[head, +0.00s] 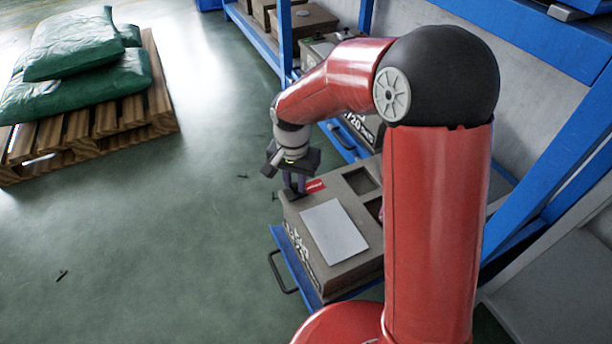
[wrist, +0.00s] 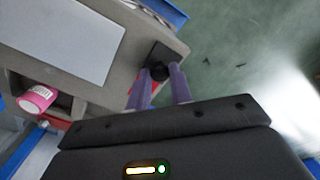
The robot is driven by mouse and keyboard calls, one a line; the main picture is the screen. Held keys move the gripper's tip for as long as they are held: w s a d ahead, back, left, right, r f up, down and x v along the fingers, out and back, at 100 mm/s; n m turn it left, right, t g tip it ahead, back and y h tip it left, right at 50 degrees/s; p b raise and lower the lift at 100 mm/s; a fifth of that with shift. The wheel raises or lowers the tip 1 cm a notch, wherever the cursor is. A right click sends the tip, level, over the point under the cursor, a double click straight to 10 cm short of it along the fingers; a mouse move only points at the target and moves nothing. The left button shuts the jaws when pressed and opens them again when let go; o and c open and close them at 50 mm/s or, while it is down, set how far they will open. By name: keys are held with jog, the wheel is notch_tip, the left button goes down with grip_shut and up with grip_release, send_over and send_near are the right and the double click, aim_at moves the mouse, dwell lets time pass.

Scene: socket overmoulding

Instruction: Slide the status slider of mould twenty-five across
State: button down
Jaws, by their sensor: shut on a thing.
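The mould (head: 291,209) is a grey-brown box with a white sheet (head: 334,231) on top and white lettering on its side that I cannot read fully. In the wrist view its top (wrist: 124,74) has a dark slider plate (wrist: 162,51) with a round black knob (wrist: 159,71) near one end. A red patch (head: 316,185) shows beside the slider. My gripper (head: 294,188) is over that corner, its two purple fingers (wrist: 162,84) down on either side of the knob and shut on it. The fingers partly hide the red patch in the wrist view.
The mould stands on a blue pull-out shelf (head: 311,293) with a dark handle. A pink container (wrist: 38,98) lies in a recess of the mould. More boxes (head: 305,20) stand on the blue rack behind. Green sacks (head: 75,90) lie on a pallet at left; open floor lies between.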

aim_at(294, 186)
jog(key=shift+a, duration=0.15)
jog(key=c, duration=1.3)
grip_release()
jog(key=shift+o, duration=0.2)
jog(key=shift+r+p, duration=0.9)
jog(key=shift+r, duration=3)
jog(key=shift+r, duration=0.1)
jog(key=s+d+r+n+t+p, duration=0.2)
jog(key=s+d+r+p, duration=0.2)
jog(key=s+d+r, duration=0.3)
jog(key=s+d+r+n+t+p, duration=0.2)
jog(key=s+d+r+p, duration=0.3)
jog(key=s+r, duration=0.8)
jog(key=d+t, duration=0.1)
jog(key=d, duration=0.2)
jog(key=shift+s+d+r+t, duration=0.15)
jog(key=shift+s+d+t, duration=0.05)
jog(key=shift+t, duration=0.1)
